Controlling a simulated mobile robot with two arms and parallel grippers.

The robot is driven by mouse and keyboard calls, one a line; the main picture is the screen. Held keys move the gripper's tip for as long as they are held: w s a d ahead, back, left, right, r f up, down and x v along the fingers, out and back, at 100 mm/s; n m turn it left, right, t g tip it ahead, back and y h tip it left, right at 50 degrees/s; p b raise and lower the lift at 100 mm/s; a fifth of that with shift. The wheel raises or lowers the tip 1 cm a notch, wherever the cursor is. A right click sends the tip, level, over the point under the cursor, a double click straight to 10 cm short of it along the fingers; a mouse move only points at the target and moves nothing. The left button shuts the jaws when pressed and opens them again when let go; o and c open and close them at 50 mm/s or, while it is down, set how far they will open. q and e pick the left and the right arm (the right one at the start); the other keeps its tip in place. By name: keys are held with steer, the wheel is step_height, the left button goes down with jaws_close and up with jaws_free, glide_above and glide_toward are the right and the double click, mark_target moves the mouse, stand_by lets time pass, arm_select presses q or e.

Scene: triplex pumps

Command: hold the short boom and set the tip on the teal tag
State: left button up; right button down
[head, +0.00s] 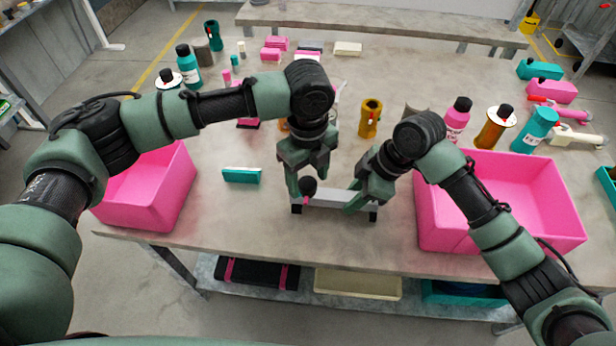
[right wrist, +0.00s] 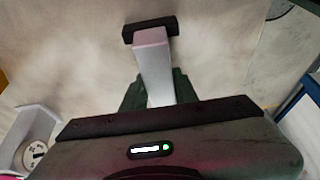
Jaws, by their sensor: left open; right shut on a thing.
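The short boom, a pale grey bar with black ends (head: 335,198), lies near the front middle of the table. My right gripper (head: 358,199) is shut on its right part. In the right wrist view the boom (right wrist: 153,65) runs up between green fingers to a black end piece. My left gripper (head: 308,187) is open at the boom's left end, by a dark round knob. I cannot tell whether it touches the knob. What I take for the teal tag (head: 241,175), a small flat teal piece with a pale edge, lies left of the boom, apart from it.
Pink bins stand at left (head: 150,190) and right (head: 460,240). A yellow-brown cylinder (head: 370,117) stands behind the grippers. Bottles, including a pink one (head: 456,122), crowd the right rear. Table between the teal piece and the boom is clear.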

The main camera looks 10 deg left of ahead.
arm_select(q)
steer(key=shift+f, duration=0.2)
steer(key=shift+c, duration=0.2)
jaws_close()
